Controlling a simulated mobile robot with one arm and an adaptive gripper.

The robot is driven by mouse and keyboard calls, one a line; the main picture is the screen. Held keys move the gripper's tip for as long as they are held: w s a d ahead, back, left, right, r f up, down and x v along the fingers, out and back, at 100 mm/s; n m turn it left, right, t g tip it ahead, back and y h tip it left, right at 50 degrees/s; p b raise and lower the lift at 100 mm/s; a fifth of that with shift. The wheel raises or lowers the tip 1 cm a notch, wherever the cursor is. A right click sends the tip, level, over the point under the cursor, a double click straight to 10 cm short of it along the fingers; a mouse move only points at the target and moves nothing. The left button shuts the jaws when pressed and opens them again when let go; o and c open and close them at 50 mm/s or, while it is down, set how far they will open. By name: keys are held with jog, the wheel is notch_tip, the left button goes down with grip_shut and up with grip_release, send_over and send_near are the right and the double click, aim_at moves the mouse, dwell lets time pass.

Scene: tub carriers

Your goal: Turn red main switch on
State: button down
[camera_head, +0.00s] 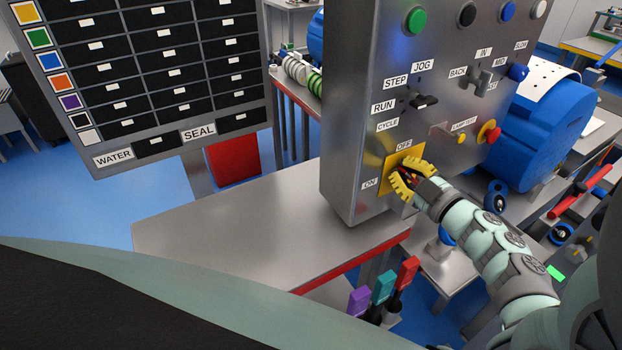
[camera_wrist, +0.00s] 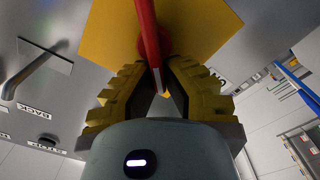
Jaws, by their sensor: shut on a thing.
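The red main switch (camera_wrist: 146,30) shows in the wrist view as a red bar on a yellow plate (camera_wrist: 200,22). The plate also shows in the head view (camera_head: 391,160) on the grey control panel, with OFF above it and ON to its left. My gripper (camera_head: 409,182) is at the plate, its yellow ribbed fingers on either side of the switch handle. In the wrist view my gripper (camera_wrist: 160,80) is shut on the handle, whose end lies between the fingers. In the head view the fingers mostly hide the switch, so I cannot tell whether it points to OFF or ON.
On the panel above are a black selector (camera_head: 424,101), a red knob on yellow (camera_head: 489,132) and a green button (camera_head: 416,20). A bare steel table (camera_head: 240,225) stands left of the panel. A black label board (camera_head: 150,70) stands beyond it.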

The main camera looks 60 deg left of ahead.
jog(key=n+b, duration=0.3)
jog(key=f+n+b, duration=0.1)
jog(key=n+b, duration=0.2)
jog(key=b, duration=0.1)
jog(key=s+f+n+b, duration=0.1)
jog(key=n+b, duration=0.2)
jog(key=b, duration=0.1)
jog(key=shift+f, duration=0.2)
jog(key=shift+w+b, duration=0.1)
jog(key=shift+b, duration=0.4)
jog(key=c, duration=1.1)
grip_release()
jog(key=shift+o, duration=0.2)
jog(key=s+d, duration=0.1)
jog(key=d, duration=1.1)
